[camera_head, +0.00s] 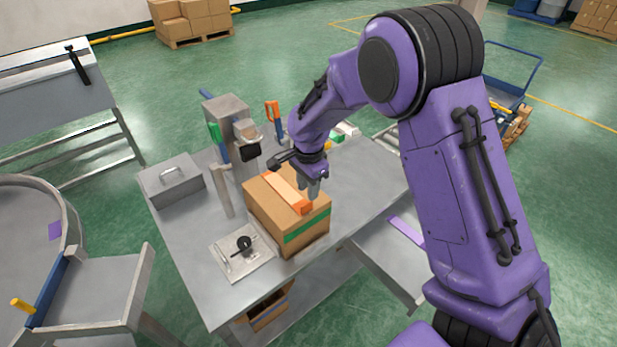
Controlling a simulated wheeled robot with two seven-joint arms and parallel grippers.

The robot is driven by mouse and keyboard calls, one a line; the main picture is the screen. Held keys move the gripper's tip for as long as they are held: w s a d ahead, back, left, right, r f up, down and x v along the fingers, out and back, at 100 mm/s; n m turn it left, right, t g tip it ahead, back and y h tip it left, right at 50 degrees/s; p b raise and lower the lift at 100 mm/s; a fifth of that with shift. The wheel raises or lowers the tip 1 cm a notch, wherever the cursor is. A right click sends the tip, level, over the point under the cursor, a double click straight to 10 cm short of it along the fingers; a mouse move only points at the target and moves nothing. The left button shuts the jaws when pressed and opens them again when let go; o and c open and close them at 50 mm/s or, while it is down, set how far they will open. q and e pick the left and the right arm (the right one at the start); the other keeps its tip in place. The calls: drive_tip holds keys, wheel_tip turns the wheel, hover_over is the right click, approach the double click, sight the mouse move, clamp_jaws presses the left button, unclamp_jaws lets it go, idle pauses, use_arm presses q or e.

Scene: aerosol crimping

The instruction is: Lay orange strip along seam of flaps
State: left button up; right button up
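A closed cardboard box (262,212) with a green band on its near side stands on the metal workbench. An orange strip (284,190) lies lengthwise across its top, pale along most of its length and brighter orange at the near right end. The strip covers the middle of the top, so the seam of the flaps is hidden under it. My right gripper (314,190) points down over the right part of the box top, beside the strip's near end. Its fingers are small here, and I cannot tell whether they touch the strip or are apart. My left gripper is out of view.
A metal post fixture (226,112) stands behind the box. A lidded grey metal box (172,182) is at the bench's left, and a plate with a black knob (262,262) is in front. The bench (365,182) is clear right of the box.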

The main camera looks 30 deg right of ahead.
wheel_tip(320, 180, up, 7)
drive_tip(key=shift+s+b, duration=0.15)
drive_tip(key=shift+b, duration=0.3)
drive_tip(key=shift+f, duration=0.1)
idle(0.4)
